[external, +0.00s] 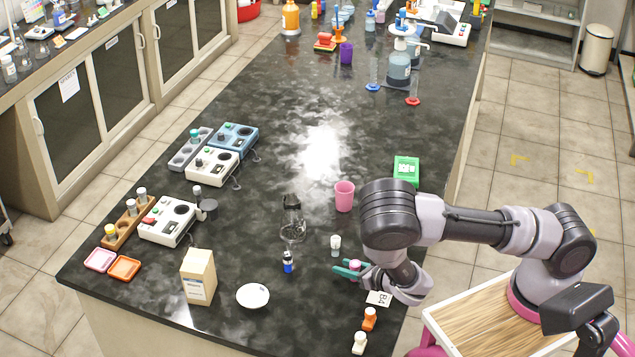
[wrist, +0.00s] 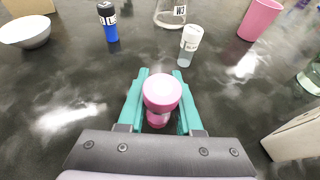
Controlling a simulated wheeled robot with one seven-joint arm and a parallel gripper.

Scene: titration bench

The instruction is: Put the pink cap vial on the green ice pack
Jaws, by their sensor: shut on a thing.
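The pink cap vial (wrist: 162,93) is between the teal fingers of my gripper (wrist: 160,105) in the wrist view, its round pink cap facing the camera. In the external view the vial (external: 354,265) shows small at the fingertips of my gripper (external: 350,269), low over the bench's near right part. The fingers are shut on it. I cannot tell whether its base touches the bench. The green ice pack (external: 406,171) lies flat near the right edge of the bench, farther back than my gripper, with a white label on top.
A white-capped vial (external: 335,244) and a pink cup (external: 344,196) stand close by. A blue vial (external: 288,262), a flask (external: 292,230) and a white bowl (external: 253,296) stand to the left. A B4 card (external: 379,298) and orange bottle (external: 369,319) are nearer the camera.

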